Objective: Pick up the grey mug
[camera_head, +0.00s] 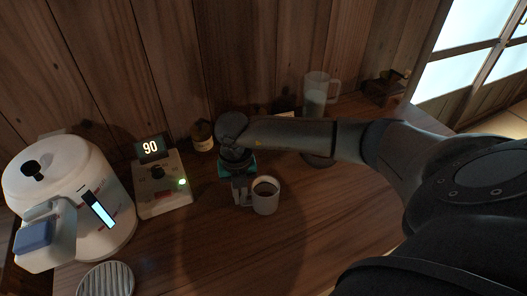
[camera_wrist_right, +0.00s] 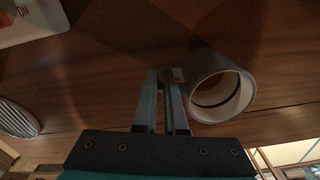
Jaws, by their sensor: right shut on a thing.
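The grey mug (camera_head: 265,206) is pale and upright over the wooden counter, with a dark inside. My right gripper (camera_head: 241,194) comes down from above at its left side, and its fingers are shut on the handle. In the right wrist view the mug (camera_wrist_right: 208,66) is just right of the fingertips (camera_wrist_right: 172,76), with its open rim showing. The handle is mostly hidden between the fingers. I cannot tell whether the mug's base touches the counter. My left gripper is not in view.
A white kettle-like appliance (camera_head: 100,185) and a control box (camera_head: 162,195) reading 90 stand left. A round ribbed piece (camera_head: 106,281) lies at the front left. A small jar (camera_head: 202,137), a clear jug (camera_head: 316,92) and a wooden box (camera_head: 384,92) stand along the wooden wall.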

